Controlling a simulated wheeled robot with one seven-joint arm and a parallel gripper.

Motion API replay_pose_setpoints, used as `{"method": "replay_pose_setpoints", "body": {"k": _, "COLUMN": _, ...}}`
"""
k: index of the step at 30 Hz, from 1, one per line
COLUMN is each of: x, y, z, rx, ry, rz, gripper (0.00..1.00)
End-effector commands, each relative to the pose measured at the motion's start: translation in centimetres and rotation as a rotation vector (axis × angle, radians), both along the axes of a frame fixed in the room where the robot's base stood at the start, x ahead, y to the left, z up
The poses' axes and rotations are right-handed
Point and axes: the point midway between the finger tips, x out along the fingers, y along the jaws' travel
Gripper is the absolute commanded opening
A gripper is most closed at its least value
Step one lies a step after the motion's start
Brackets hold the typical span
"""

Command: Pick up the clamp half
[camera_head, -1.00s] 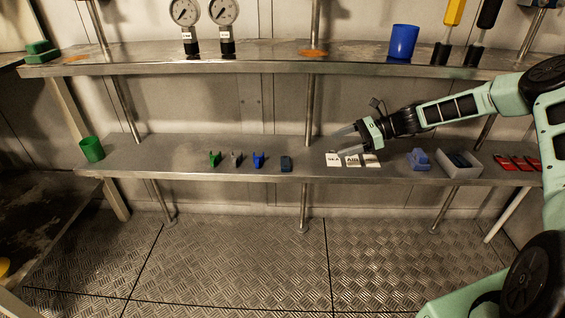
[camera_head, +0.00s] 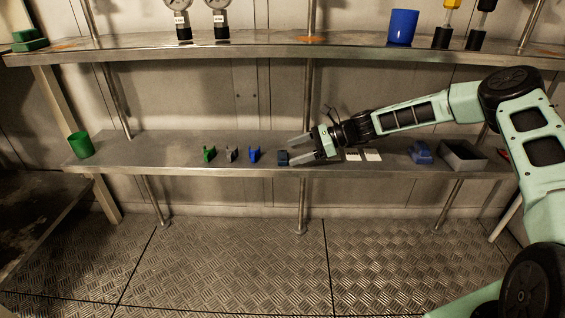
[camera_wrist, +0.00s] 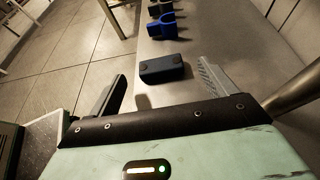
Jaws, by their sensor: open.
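A small dark blue-grey block, which looks like the clamp half (camera_head: 283,158), lies on the lower shelf. In the wrist view the clamp half (camera_wrist: 162,69) lies just beyond the fingertips, roughly midway between them, with two round marks on its side. My gripper (camera_head: 290,152) is open and empty, its fingers pointing left towards the block in the head view. In the wrist view my gripper (camera_wrist: 162,76) shows one finger on each side, with a gap to the block.
Blue (camera_head: 254,155), grey (camera_head: 231,154) and green (camera_head: 208,154) forked pieces stand left of the block. A green cup (camera_head: 80,145) is at the shelf's left end. White cards (camera_head: 372,155), a blue part (camera_head: 420,152) and a grey bin (camera_head: 463,156) are right. The upper shelf (camera_head: 270,50) runs above.

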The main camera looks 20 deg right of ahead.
Motion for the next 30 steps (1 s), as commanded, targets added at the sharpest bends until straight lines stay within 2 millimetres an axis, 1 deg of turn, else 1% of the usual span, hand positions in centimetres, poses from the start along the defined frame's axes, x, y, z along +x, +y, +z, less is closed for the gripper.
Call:
{"method": "replay_pose_setpoints", "body": {"k": 1, "x": 0.1, "y": 0.7, "z": -0.9, "rx": 0.001, "ry": 0.0, "rz": 0.002, "gripper": 0.84}}
{"method": "replay_pose_setpoints", "body": {"k": 6, "x": 0.7, "y": 2.8, "z": -1.5, "rx": 0.001, "ry": 0.0, "rz": 0.001, "gripper": 0.84}}
{"method": "replay_pose_setpoints", "body": {"k": 13, "x": 0.8, "y": 3.0, "z": -1.3, "rx": 0.0, "ry": 0.001, "rz": -0.001, "gripper": 0.84}}
{"method": "replay_pose_setpoints", "body": {"k": 14, "x": 0.8, "y": 3.0, "z": -1.3, "rx": 0.0, "ry": 0.001, "rz": -0.001, "gripper": 0.81}}
{"method": "replay_pose_setpoints", "body": {"k": 15, "x": 0.8, "y": 3.0, "z": -1.2, "rx": 0.0, "ry": 0.001, "rz": 0.0, "gripper": 0.7}}
{"method": "replay_pose_setpoints", "body": {"k": 17, "x": 0.8, "y": 3.0, "z": -1.2, "rx": 0.0, "ry": 0.001, "rz": 0.0, "gripper": 0.53}}
{"method": "replay_pose_setpoints", "body": {"k": 18, "x": 0.8, "y": 3.0, "z": -1.3, "rx": 0.0, "ry": 0.001, "rz": 0.0, "gripper": 0.42}}
{"method": "replay_pose_setpoints", "body": {"k": 19, "x": 0.8, "y": 3.0, "z": -1.3, "rx": 0.0, "ry": 0.001, "rz": 0.0, "gripper": 0.36}}
{"method": "replay_pose_setpoints", "body": {"k": 30, "x": 0.7, "y": 3.0, "z": -1.1, "rx": 0.0, "ry": 0.001, "rz": 0.0, "gripper": 0.36}}
